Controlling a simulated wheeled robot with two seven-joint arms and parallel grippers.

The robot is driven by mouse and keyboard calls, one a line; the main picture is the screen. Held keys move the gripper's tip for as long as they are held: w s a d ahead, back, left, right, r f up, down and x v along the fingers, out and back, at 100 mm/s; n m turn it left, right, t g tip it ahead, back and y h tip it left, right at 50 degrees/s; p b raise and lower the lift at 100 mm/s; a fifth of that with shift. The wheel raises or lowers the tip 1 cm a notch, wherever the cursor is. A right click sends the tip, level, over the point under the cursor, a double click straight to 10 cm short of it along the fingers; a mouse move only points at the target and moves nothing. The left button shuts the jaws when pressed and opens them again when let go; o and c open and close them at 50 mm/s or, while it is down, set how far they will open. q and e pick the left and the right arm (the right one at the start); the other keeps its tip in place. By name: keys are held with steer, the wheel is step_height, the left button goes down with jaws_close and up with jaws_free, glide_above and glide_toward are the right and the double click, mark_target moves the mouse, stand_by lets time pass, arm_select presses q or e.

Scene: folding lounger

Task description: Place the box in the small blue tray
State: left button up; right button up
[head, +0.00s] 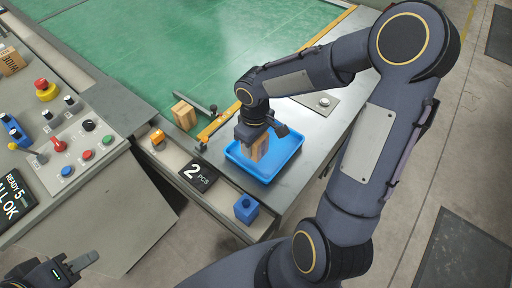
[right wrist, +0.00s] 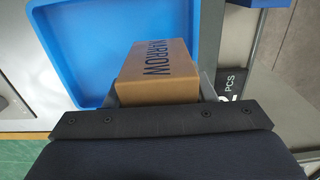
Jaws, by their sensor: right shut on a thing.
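The box (head: 259,147) is brown cardboard. In the right wrist view the box (right wrist: 158,74) shows the printed word "NARROW". My right gripper (head: 254,136) points down and is shut on it. The small blue tray (head: 285,168) lies on the grey metal ledge, and the box is over its inside. The tray (right wrist: 88,88) fills the upper left of the wrist view behind the box. I cannot tell whether the box touches the tray floor. My left gripper (head: 76,266) is at the bottom left, empty, its fingers apart, far from the tray.
Another cardboard box (head: 184,115) stands by the green surface (head: 200,50). A "2 PCS" sign (head: 198,175) and a blue block (head: 246,208) are near the tray's front. A control panel (head: 75,140) with buttons and a "WIDE" box (head: 11,61) are at left.

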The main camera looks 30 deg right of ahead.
steer(key=shift+w+d+f, duration=0.2)
steer(key=shift+d+f, duration=0.1)
steer(key=shift+f, duration=0.2)
steer(key=shift+w+f, duration=0.1)
steer(key=shift+f, duration=1.5)
steer(key=shift+f+b, duration=0.25)
steer(key=shift+b, duration=0.15)
steer(key=o, duration=0.9)
steer(key=shift+r, duration=0.1)
steer(key=shift+r, duration=0.1)
